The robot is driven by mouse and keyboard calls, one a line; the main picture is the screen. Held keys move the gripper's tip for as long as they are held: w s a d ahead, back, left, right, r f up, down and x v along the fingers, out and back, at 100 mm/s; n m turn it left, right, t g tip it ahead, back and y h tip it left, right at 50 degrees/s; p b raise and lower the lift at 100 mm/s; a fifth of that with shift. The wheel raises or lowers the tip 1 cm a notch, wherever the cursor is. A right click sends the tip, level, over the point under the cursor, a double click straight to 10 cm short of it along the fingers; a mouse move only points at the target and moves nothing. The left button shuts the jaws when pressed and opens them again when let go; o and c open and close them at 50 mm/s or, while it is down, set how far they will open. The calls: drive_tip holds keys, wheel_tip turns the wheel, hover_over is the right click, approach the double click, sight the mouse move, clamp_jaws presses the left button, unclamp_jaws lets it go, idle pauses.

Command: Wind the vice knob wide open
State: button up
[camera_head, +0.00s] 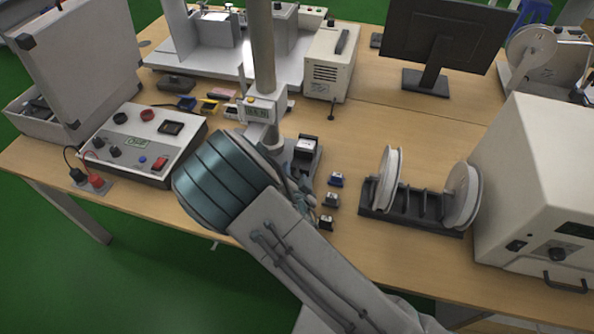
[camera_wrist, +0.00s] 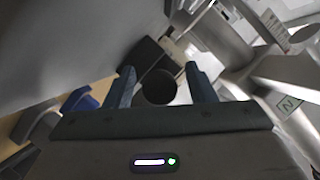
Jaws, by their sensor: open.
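In the wrist view, a dark round knob (camera_wrist: 158,88), seen end-on, sits between the two blue-grey fingers of my gripper (camera_wrist: 162,86). It looks like the vice knob. The fingers are open, with a gap visible on each side of the knob, so neither appears to touch it. Behind the knob is a dark block (camera_wrist: 146,54), apparently part of the vice. In the head view, my arm covers the knob and most of my gripper. A dark grey fixture (camera_head: 304,152) with a small light block shows just beyond my arm, at the foot of the column.
A grey column (camera_head: 263,60) with a small display box (camera_head: 262,108) rises close beside my arm. Several small dark blocks (camera_head: 331,200) lie to the right, then a spool rack (camera_head: 410,205) and a white machine (camera_head: 540,190). A control box (camera_head: 140,142) stands left.

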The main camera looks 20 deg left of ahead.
drive_tip(key=c, duration=1)
drive_tip(key=shift+o, duration=0.2)
drive_tip(key=shift+n, duration=0.3)
drive_tip(key=shift+n+h+b, duration=0.3)
drive_tip(key=shift+n+h, duration=0.6)
drive_tip(key=shift+n, duration=0.1)
drive_tip(key=n+h+p, duration=0.2)
drive_tip(key=n, duration=0.1)
drive_tip(key=shift+r+g, duration=0.1)
drive_tip(key=shift+g, duration=0.2)
drive_tip(key=n+h+p, duration=0.3)
drive_tip(key=shift+d, duration=0.1)
drive_tip(key=shift+n+t+h+p, duration=0.65)
drive_tip(key=shift+n+h, duration=0.35)
drive_tip(key=shift+n, duration=0.8)
